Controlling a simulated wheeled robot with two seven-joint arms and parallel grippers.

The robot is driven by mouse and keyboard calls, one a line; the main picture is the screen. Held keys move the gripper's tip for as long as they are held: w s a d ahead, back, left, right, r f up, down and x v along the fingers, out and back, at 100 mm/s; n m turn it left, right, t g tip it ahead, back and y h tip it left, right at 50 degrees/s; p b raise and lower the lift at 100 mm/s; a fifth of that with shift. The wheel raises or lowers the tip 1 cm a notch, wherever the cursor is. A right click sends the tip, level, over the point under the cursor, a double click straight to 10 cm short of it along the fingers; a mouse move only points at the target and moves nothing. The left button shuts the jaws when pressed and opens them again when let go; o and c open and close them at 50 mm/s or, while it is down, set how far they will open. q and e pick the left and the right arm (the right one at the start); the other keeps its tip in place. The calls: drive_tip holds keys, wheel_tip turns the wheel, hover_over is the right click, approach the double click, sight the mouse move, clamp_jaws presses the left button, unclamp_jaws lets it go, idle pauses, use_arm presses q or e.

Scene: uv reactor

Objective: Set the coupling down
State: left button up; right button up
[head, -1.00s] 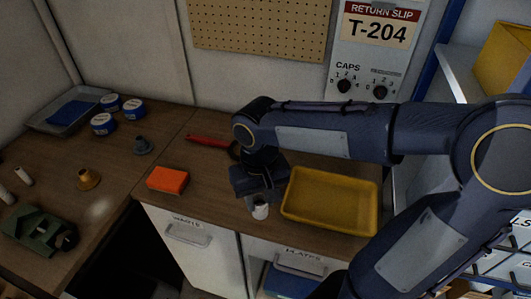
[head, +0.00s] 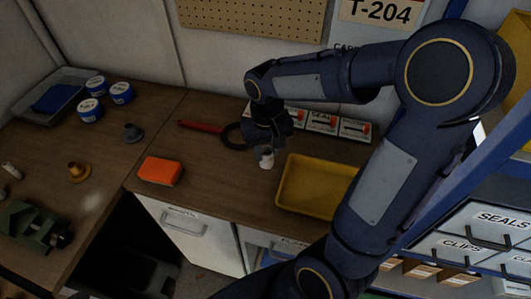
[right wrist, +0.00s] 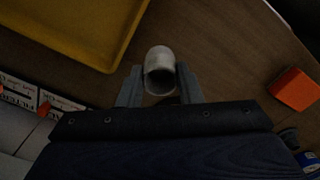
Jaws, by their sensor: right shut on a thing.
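The coupling is a small whitish-grey hollow cylinder (head: 266,158). My right gripper (head: 267,147) is shut on it, pointing down at the wooden bench just behind and left of the yellow tray. In the right wrist view the coupling (right wrist: 159,66) sits between the two fingers (right wrist: 159,88), its round open end facing the camera. I cannot tell whether its lower end touches the bench. My left gripper is not in view.
The yellow tray (head: 283,202) is close on the right. A red-handled strap tool (head: 203,127) lies behind left, with labelled boxes (head: 322,123) at the back. Bare bench (head: 222,178) lies between sponge and tray.

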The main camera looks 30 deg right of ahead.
sight(266, 149)
drive_tip(key=f, duration=0.1)
drive_tip(key=w+d+f, duration=0.1)
drive_tip(key=w+f, duration=0.1)
drive_tip(key=shift+w+d+f, duration=0.25)
drive_tip(key=shift+w+f+p, duration=0.1)
drive_tip(key=shift+f+p, duration=0.2)
drive_tip(key=shift+f, duration=1.35)
drive_tip(key=shift+f, duration=0.1)
drive_tip(key=shift+f+b, duration=0.2)
drive_tip(key=shift+b, duration=0.1)
drive_tip(key=o, duration=1)
drive_tip(key=shift+r, duration=0.15)
drive_tip(key=shift+c, duration=0.2)
